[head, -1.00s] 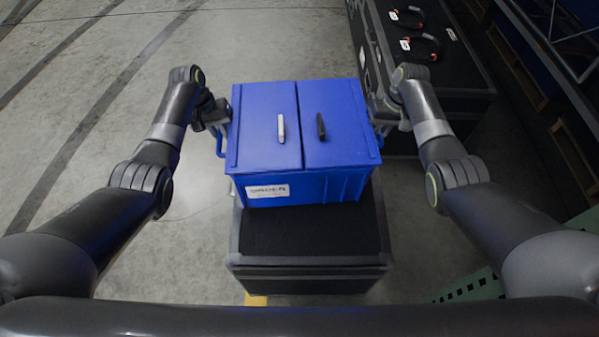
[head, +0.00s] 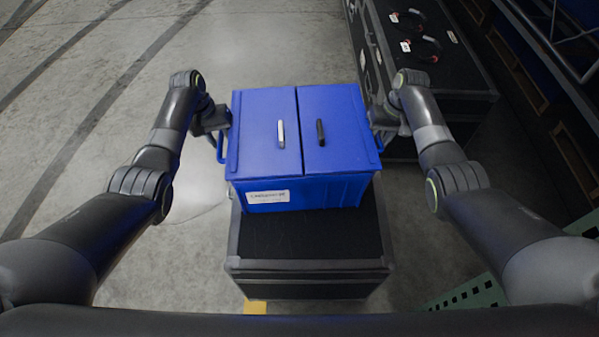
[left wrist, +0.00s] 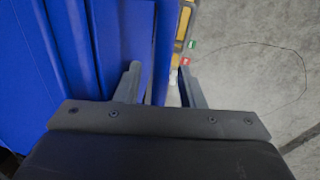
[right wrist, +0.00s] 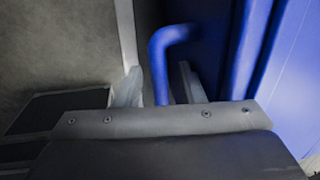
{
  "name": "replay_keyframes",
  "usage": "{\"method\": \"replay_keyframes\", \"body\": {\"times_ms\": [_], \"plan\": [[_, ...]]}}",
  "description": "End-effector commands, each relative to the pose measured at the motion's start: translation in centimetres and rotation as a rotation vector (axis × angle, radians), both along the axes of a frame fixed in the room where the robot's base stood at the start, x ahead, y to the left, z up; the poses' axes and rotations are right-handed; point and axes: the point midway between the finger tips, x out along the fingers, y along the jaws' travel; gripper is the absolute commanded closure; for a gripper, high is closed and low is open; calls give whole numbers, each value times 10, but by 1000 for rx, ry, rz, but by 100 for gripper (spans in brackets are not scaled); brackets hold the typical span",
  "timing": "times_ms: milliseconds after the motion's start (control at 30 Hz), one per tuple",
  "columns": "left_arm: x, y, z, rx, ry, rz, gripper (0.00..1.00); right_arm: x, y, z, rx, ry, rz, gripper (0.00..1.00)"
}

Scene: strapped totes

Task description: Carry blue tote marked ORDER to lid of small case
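The blue tote (head: 305,160) has a two-part lid with a light and a dark handle, and a white label, blurred, on its near side. It sits upright over the far part of the black small case's lid (head: 305,235) and appears to rest on it; the contact line is hard to see. My left gripper (left wrist: 160,75) has its fingers either side of the tote's left side handle (left wrist: 163,55), with gaps showing. My right gripper (right wrist: 158,80) likewise straddles the right side handle (right wrist: 161,65), with clearance on both sides. Both look open.
A larger black case (head: 450,75) with two headset-like items (head: 420,48) on top stands at the far right. A rack (head: 560,50) stands beyond it. A green perforated piece (head: 475,293) lies low at the right. The floor at left is clear.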

Motion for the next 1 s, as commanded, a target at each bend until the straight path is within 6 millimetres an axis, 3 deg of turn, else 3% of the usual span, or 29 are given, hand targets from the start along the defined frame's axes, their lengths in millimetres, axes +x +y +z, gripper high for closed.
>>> {"method": "replay_keyframes", "body": {"times_ms": [167,600,833,1000], "plan": [[1,4,16,1,-4,0,64,0,0,0,0,0,0,64],[-1,21,101,2,-3,1,64,0,0,0,1,0,1,64],[-2,24,117,0,-1,1,64,1,0,3,0,-2,1,64],[-2,24,117,0,-1,1,64,1,-5,23,0,-4,0,64]]}}
